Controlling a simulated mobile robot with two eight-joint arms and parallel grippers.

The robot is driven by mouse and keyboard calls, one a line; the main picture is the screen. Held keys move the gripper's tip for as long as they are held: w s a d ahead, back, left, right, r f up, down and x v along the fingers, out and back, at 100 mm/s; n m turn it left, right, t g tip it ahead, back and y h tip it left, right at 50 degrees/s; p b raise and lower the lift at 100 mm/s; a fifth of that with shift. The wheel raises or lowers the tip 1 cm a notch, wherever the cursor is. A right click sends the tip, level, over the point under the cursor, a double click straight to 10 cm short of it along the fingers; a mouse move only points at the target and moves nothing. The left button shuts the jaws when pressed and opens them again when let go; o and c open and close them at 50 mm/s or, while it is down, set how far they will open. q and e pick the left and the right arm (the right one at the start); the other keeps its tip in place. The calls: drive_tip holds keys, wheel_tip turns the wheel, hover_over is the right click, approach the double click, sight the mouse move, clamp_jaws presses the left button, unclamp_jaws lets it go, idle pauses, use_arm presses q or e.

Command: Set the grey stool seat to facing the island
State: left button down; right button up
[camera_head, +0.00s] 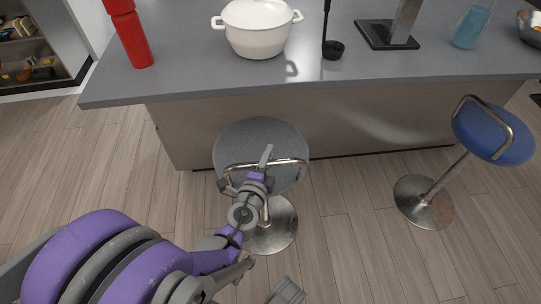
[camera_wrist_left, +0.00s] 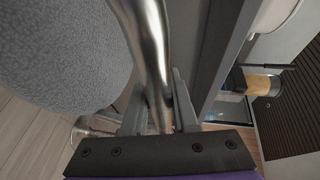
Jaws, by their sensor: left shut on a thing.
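The grey stool (camera_head: 262,140) stands at the island's near side, with a round grey seat on a metal post and a round base. Its curved metal rail (camera_head: 290,162) runs along the seat edge nearest me, on the side away from the island (camera_head: 400,122). My left gripper (camera_head: 262,168) is shut on this rail near its middle. In the left wrist view the rail (camera_wrist_left: 148,40) passes between the two fingers (camera_wrist_left: 157,115), with the grey seat (camera_wrist_left: 60,55) at the left.
A blue stool (camera_head: 500,140) stands to the right, apart from the grey one. The island top holds a red bottle (camera_head: 130,35), a white pot (camera_head: 258,32), a black ladle (camera_head: 333,48) and a blue glass (camera_head: 470,28). The wooden floor between the stools is clear.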

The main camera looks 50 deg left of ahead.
use_arm(q)
drive_tip(key=shift+s, duration=0.1)
use_arm(e)
drive_tip(key=shift+s, duration=0.15)
use_arm(q)
drive_tip(key=c, duration=0.7)
unclamp_jaws()
